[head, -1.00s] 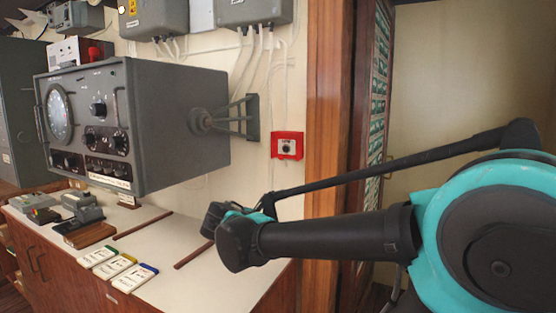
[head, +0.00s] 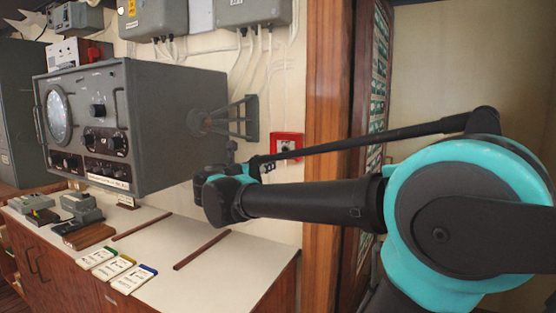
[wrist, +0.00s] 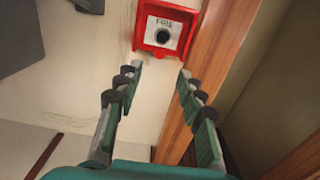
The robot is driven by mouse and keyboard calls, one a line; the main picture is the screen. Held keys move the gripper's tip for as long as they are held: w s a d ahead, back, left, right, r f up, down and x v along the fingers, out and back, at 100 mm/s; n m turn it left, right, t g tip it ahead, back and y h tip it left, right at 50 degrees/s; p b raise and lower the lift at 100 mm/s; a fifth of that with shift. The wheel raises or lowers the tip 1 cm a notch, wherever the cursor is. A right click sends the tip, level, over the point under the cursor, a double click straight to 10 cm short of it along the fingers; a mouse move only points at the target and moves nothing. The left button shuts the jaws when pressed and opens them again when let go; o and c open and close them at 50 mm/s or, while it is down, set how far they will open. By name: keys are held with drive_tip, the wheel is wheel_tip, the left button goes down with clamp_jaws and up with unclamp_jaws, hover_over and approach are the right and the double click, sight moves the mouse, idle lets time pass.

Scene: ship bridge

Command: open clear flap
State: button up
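The red fire call box (wrist: 166,47) is on the wall at the top of the wrist view, with a white face marked FIRE and a dark round button. In the head view the box (head: 287,136) is partly crossed by my thin arm link. Its clear flap cannot be told apart from the white face. My gripper (wrist: 158,72) is open and empty, its two fingers apart below the box and pointing towards it. The fingertips look clear of the box. In the head view the fingers are hard to make out.
A wooden door post (head: 328,100) stands right of the box. A large grey radar unit (head: 170,120) on a wall bracket juts out at left. Below is a white counter (head: 215,270) with several small cards and dark strips. Grey boxes with cables hang above.

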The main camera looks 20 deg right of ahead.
sight(281, 148)
drive_tip(key=x, duration=1)
drive_tip(key=shift+w+d+f, duration=0.1)
clamp_jaws()
